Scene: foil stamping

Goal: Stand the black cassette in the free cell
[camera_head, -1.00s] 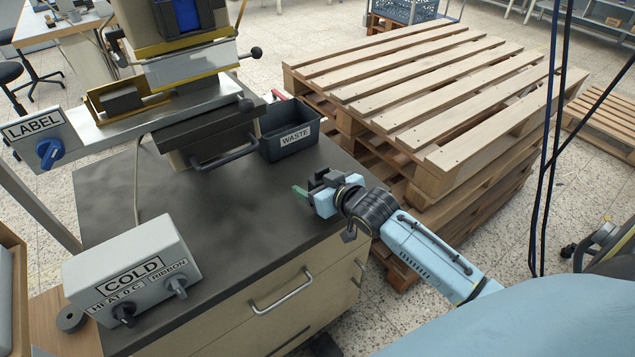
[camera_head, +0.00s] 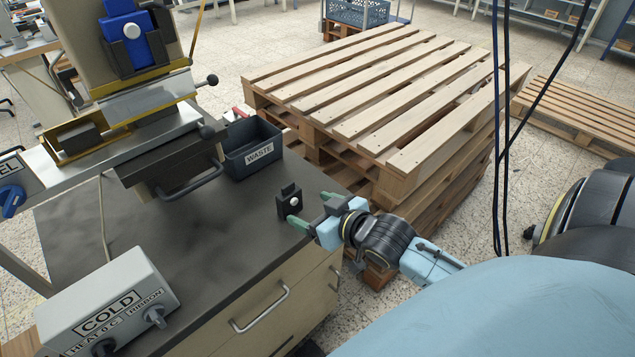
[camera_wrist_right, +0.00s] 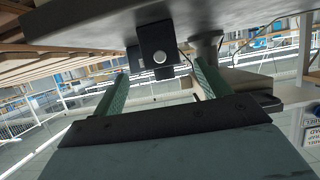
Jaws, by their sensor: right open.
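The black cassette (camera_head: 289,203), a small dark block with a silver round button, stands upright on the dark bench top near its right edge. In the right wrist view the cassette (camera_wrist_right: 146,60) shows ahead, between the lines of the two green fingers. My right gripper (camera_head: 311,211) is open and empty, just to the right of the cassette, with a small gap between the fingertips and it. I cannot make out a free cell in these views. My left gripper is not in view.
A black WASTE bin (camera_head: 253,148) stands behind the cassette. The stamping press (camera_head: 150,100), with a blue part (camera_head: 119,45), is at the left. Stacked pallets (camera_head: 380,90) lie beyond the bench. The middle bench top is clear.

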